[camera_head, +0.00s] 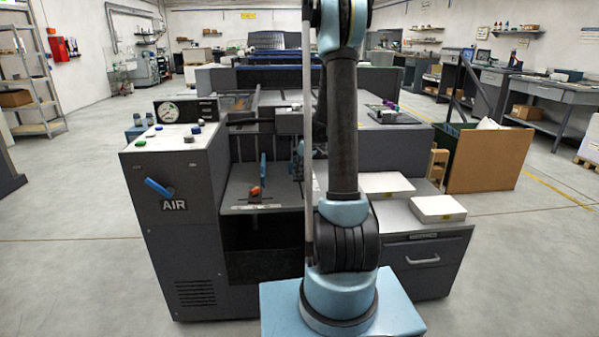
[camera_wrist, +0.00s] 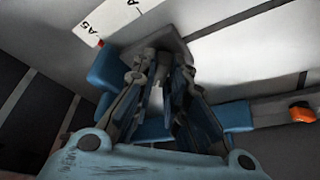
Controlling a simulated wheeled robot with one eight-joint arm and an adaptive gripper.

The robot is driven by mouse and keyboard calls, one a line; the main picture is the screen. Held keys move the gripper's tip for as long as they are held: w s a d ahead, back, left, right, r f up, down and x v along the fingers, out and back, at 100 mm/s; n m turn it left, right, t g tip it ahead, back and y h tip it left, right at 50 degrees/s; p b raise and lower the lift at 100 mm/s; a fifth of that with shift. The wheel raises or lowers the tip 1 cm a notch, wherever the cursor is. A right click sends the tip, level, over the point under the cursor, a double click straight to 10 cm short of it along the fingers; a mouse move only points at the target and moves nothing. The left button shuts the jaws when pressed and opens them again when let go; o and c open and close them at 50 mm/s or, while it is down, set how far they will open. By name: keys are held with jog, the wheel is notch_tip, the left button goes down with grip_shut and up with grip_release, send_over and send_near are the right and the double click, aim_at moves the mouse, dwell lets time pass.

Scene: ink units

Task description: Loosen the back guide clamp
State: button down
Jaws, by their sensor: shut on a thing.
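My gripper (camera_wrist: 162,75) fills the middle of the wrist view, its two fingers closed in around the back guide clamp, which the fingers mostly hide. A dark grey block lies just past the fingertips. Blue guide parts (camera_wrist: 236,116) show on both sides of the fingers. In the head view my gripper (camera_head: 298,165) is low over the machine's feed bed, partly hidden behind my arm. An upright blue guide (camera_head: 263,166) and an orange-red knob (camera_head: 255,191) stand to its left. The orange knob also shows at the right of the wrist view (camera_wrist: 302,112).
A grey cabinet (camera_head: 170,215) with a blue AIR lever (camera_head: 159,188) and buttons on top borders the bed on the left. Two white paper stacks (camera_head: 438,208) lie on the right cabinet. A white label strip (camera_wrist: 90,29) marked A5 lies beside the fingers.

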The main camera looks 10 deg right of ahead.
dwell(0.5)
jog(key=c, duration=1.6)
grip_release()
jog(key=v, duration=1.2)
jog(key=shift+w, duration=0.15)
